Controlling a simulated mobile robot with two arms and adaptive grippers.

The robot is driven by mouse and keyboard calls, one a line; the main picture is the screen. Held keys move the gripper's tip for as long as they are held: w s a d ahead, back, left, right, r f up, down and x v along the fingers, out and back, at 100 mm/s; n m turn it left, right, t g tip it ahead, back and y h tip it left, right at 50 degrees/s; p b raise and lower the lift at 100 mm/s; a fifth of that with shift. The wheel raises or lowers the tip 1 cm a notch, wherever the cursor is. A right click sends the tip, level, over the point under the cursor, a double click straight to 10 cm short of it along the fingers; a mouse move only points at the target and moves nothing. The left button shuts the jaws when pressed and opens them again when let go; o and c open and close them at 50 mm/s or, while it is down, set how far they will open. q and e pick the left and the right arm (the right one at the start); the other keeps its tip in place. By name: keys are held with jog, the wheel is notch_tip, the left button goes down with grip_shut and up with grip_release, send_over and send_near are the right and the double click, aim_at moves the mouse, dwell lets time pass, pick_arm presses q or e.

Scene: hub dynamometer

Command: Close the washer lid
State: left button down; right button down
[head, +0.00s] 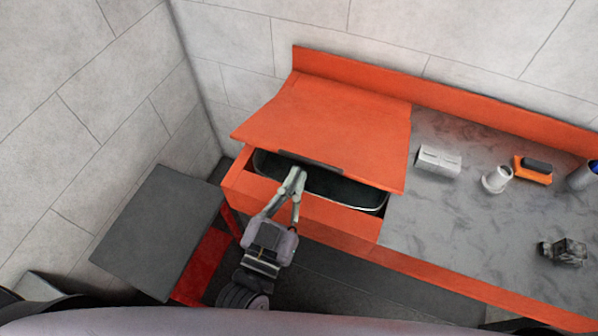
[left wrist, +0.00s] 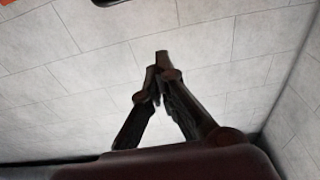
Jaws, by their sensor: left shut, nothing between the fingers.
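The washer is an orange bench unit with a dark basin (head: 340,190) let into its left end. Its orange lid (head: 320,120) is hinged along the back and stands partly open, tilted above the basin, with a dark strip (head: 311,162) at its front edge. My left gripper (head: 297,174) is shut and empty, with its fingertips at the front opening, close to the lid's front edge. I cannot tell whether they touch the lid. In the left wrist view the shut fingers (left wrist: 160,75) show against the tiled wall. My right gripper is not in view.
Right of the basin, a grey worktop (head: 450,215) holds a white box (head: 438,160), a white cup-like part (head: 496,179), an orange-and-black item (head: 533,168) and a grey metal part (head: 563,251). A dark-topped cabinet (head: 160,230) stands at the left. Tiled walls close the back and left.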

pick_arm(q)
jog(key=w+d+f+b, duration=0.2)
jog(key=w+f+b, duration=0.1)
jog(key=w+b, duration=0.2)
jog(key=shift+b+x, duration=0.35)
jog(key=shift+x, duration=0.8)
jog(key=shift+a+f, duration=0.15)
jog(key=shift+a, duration=0.05)
